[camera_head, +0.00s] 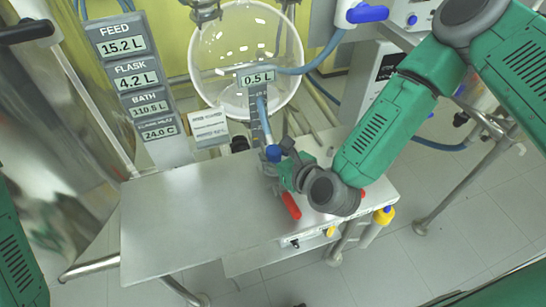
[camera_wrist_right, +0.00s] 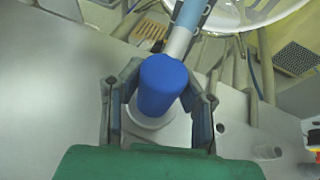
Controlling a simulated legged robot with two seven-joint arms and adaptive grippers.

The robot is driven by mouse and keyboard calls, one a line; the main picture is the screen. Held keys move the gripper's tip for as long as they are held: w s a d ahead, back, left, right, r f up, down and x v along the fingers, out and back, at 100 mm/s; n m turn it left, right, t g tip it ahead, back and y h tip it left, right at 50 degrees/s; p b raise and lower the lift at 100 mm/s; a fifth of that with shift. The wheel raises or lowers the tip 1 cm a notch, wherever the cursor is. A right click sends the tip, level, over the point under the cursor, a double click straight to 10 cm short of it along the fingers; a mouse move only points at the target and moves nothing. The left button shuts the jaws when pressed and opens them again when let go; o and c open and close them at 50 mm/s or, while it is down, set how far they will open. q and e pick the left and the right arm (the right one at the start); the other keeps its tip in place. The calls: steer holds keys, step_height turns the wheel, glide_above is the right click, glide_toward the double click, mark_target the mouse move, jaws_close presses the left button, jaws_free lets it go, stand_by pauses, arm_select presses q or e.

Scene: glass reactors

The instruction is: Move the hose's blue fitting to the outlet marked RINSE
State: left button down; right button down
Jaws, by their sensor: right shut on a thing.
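The hose's blue fitting (camera_head: 273,153) is at the back of the grey metal bench top, at the lower end of the pale blue hose (camera_head: 264,115). My right gripper (camera_head: 279,160) is shut on it. In the right wrist view the blue fitting (camera_wrist_right: 163,85) stands between the two fingers of my right gripper (camera_wrist_right: 160,105), with the hose (camera_wrist_right: 188,28) rising from it. A pale round collar (camera_wrist_right: 150,117) shows below the fitting; I cannot tell whether they touch. No RINSE marking is readable. My left gripper is out of view.
The metal bench (camera_head: 185,215) is clear on its left. A red handle (camera_head: 291,206) is near the right gripper, and a yellow knob (camera_head: 384,215) is at the bench's right edge. A glass vessel (camera_head: 222,70) is behind. A display panel (camera_head: 137,75) stands at the left.

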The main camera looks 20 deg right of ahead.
mark_target(274, 149)
step_height(274, 149, up, 7)
steer(key=shift+r, duration=0.45)
steer(key=shift+d+b, duration=0.1)
steer(key=shift+b, duration=0.65)
steer(key=shift+r, duration=0.15)
steer(key=shift+r, duration=0.1)
steer(key=shift+r+p, duration=0.1)
steer(key=shift+p, duration=0.25)
steer(key=shift+r+p, duration=0.75)
steer(key=shift+r, duration=0.05)
steer(key=shift+r+p, duration=0.5)
steer(key=shift+r, duration=0.35)
